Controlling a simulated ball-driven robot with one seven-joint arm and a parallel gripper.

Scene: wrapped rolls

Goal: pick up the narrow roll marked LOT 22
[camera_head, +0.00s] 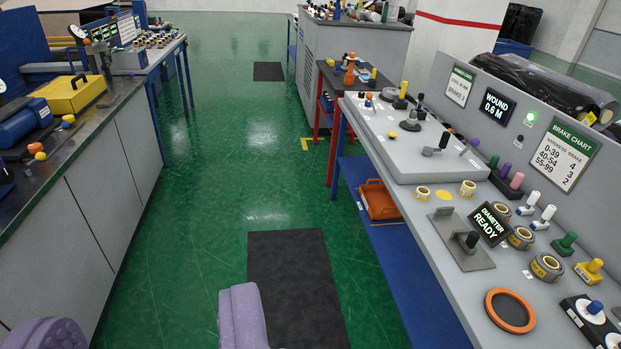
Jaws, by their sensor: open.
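My gripper (143,310) is at the bottom left of the view, its two purple fingers spread wide with nothing between them. It is over the green floor, apart from the benches.
The grey right bench (425,265) also holds knobs, levers and an orange-rimmed disc (509,310). A large black-wrapped roll (545,85) lies behind its panel. An orange bin (380,200) is on the blue lower shelf. A counter (85,200) stands left. The floor between, with a dark mat (293,285), is clear.

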